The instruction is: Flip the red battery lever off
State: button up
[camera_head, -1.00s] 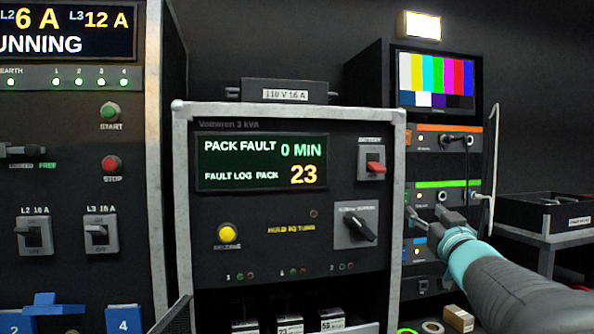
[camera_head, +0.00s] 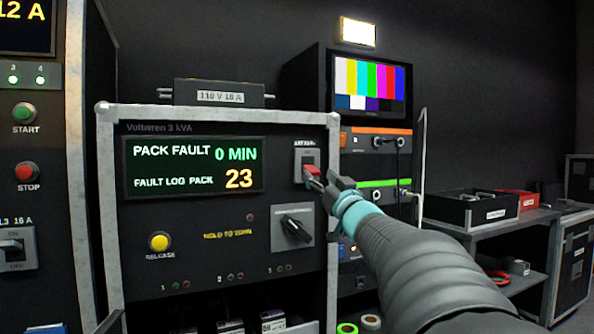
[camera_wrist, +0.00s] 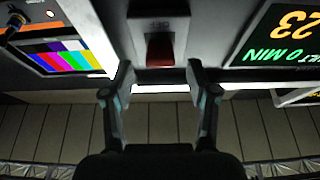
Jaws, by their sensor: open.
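The red battery lever (camera_head: 310,171) sits on a light grey switch plate (camera_head: 304,153) at the upper right of the Voltwren panel (camera_head: 150,222). In the wrist view, which is turned upside down, the red lever (camera_wrist: 160,48) lies ahead of the gap between my fingers. My gripper (camera_head: 328,184) is at the lever's lower right in the head view and partly covers it. The wrist view shows my gripper (camera_wrist: 159,74) open and empty, one finger to each side of the lever. I cannot tell whether a finger touches it.
A black rotary knob (camera_head: 295,229) is below the lever, and a yellow release button (camera_head: 159,242) is at lower left. The display (camera_head: 194,167) reads PACK FAULT, 0 MIN, 23. A rack with a colour-bar monitor (camera_head: 370,88) stands behind at right.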

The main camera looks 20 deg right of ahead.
aim_at(316, 173)
jog(key=shift+x, duration=1.75)
